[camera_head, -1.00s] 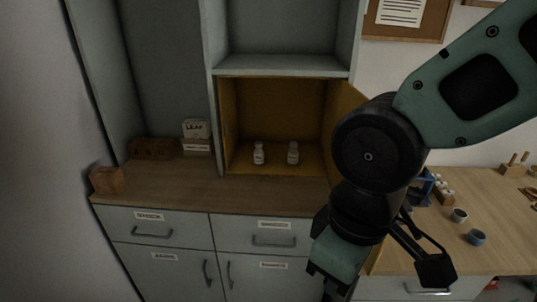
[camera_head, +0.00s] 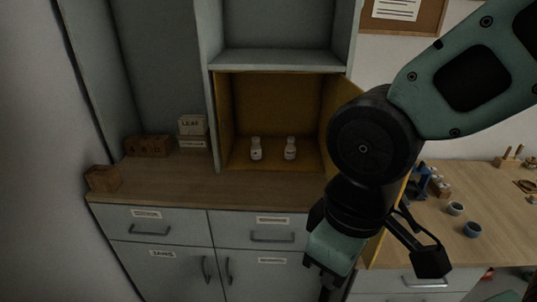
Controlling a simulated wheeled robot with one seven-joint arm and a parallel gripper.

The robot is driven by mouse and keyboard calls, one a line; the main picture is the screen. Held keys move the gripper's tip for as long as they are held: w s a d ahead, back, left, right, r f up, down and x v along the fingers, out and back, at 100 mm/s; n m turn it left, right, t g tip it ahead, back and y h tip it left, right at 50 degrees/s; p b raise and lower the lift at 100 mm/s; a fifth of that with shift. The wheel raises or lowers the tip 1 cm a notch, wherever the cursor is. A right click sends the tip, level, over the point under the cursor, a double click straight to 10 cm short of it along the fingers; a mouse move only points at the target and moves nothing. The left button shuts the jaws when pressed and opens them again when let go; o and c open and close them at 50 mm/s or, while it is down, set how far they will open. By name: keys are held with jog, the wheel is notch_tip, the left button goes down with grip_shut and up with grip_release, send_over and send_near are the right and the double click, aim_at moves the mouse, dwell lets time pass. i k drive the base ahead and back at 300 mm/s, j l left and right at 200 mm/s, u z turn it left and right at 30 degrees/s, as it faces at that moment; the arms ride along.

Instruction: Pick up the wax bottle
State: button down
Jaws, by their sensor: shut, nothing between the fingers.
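Two small white bottles stand upright side by side inside the open yellow-lined cubby (camera_head: 275,105): a left bottle (camera_head: 256,149) and a right bottle (camera_head: 290,149). Their labels are too small to read, so I cannot tell which one is the wax bottle. My gripper (camera_head: 328,285) hangs at the lower middle right, in front of the drawers and well below and in front of the bottles. It points down, is empty, and its fingertips are partly cut off by the bottom edge.
The cubby's door (camera_head: 335,115) stands open on the right, partly behind my arm. A wooden counter (camera_head: 200,185) runs below the cubby. Brown boxes (camera_head: 148,146) and a "LEAF" box (camera_head: 192,126) stand at left. Small cups (camera_head: 472,230) sit on the right-hand table.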

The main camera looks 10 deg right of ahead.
aim_at(290, 149)
jog(key=i+j+u, duration=0.3)
jog(key=i, duration=0.25)
jog(key=i+u, duration=0.25)
jog(key=i, duration=0.25)
